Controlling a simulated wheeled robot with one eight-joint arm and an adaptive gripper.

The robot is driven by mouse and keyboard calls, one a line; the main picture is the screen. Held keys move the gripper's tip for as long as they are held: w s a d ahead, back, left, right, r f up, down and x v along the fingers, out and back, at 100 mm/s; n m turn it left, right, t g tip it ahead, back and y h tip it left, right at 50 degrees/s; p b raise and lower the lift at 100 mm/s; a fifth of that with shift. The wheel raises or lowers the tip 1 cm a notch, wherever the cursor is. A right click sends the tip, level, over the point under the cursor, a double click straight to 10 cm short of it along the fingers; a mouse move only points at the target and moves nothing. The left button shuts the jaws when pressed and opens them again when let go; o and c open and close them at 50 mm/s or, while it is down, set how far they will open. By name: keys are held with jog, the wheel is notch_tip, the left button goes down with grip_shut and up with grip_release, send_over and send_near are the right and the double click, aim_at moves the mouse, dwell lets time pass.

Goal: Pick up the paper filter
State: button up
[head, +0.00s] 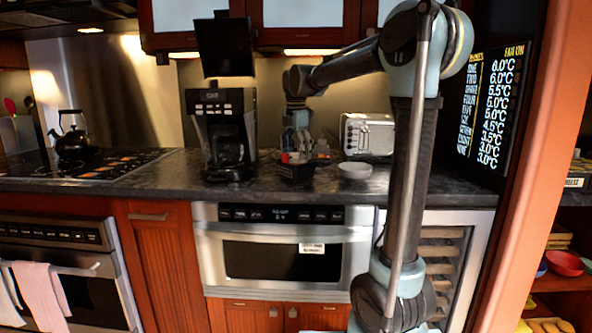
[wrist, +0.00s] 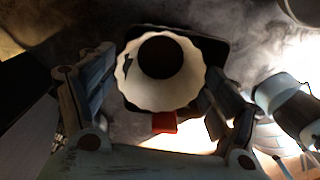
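The paper filter (wrist: 150,94) is a white cup with a wavy rim and a dark round middle, seen in the wrist view between the two fingers of my gripper (wrist: 160,78). The fingers are spread on either side, with gaps between them and the filter. In the head view my gripper (head: 297,140) points down over a small black container (head: 297,171) on the counter. The filter cannot be clearly made out there, as the gripper and container crowd that spot. A black container edge (wrist: 217,50) shows behind the filter in the wrist view.
A black coffee maker (head: 222,135) stands left of the gripper. A steel toaster (head: 367,136) and a white bowl (head: 355,170) are to the right. A red item (wrist: 164,122) sits close below the filter in the wrist view. The counter left of the container is partly clear.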

jog(key=shift+c, duration=1.4)
jog(key=shift+r, duration=0.15)
notch_tip(320, 180, up, 10)
